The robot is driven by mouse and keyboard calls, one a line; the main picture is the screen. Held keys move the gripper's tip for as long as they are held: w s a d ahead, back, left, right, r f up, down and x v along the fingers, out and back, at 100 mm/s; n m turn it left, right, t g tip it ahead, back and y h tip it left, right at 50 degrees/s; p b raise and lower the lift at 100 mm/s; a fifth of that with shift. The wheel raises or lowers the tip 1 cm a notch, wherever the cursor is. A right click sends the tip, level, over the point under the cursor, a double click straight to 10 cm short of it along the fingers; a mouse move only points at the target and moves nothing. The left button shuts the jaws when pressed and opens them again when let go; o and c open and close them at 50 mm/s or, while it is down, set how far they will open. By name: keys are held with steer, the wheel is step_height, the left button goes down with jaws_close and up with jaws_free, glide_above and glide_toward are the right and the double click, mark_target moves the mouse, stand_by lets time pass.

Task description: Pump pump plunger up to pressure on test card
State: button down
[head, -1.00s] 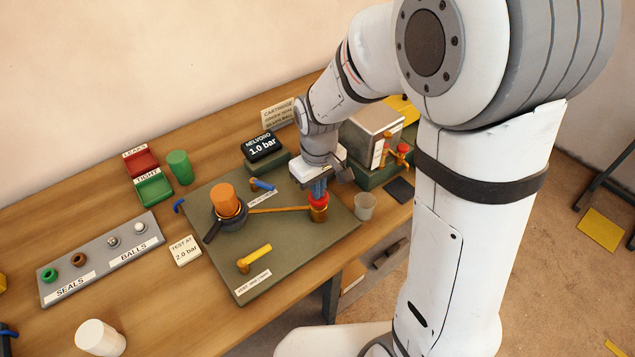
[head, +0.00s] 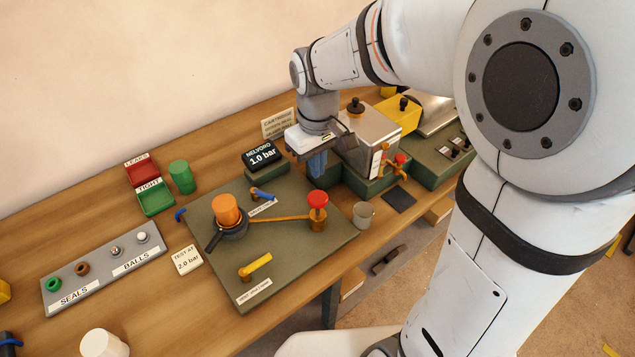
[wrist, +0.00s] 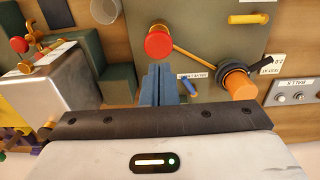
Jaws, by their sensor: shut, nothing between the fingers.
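The pump plunger (head: 318,199) has a red knob and stands raised on a brass pump body (head: 318,222) at the right of the green board. Its red knob also shows in the wrist view (wrist: 159,42). The display (head: 263,153) reads 1.0 bar. The test card (head: 187,259) reads "TEST AT 2.0 bar". My gripper (head: 317,166) is shut and empty. It is above the board, behind the plunger and apart from it; its blue fingers also show in the wrist view (wrist: 159,85).
An orange cylinder (head: 226,209) sits in a dark ring clamp, joined to the pump by a brass pipe. Blue (head: 262,195) and yellow (head: 255,267) levers are on the board. A grey cup (head: 363,214) and a steel box (head: 371,138) stand to the right.

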mark_target(318, 198)
steer(key=shift+r, duration=1.45)
steer(key=shift+w+b, duration=0.1)
steer(key=shift+b, duration=0.55)
step_height(318, 198, up, 3)
steer(key=b, duration=0.3)
steer(key=shift+r, duration=0.15)
step_height(318, 198, down, 14)
steer(key=shift+f, duration=0.1)
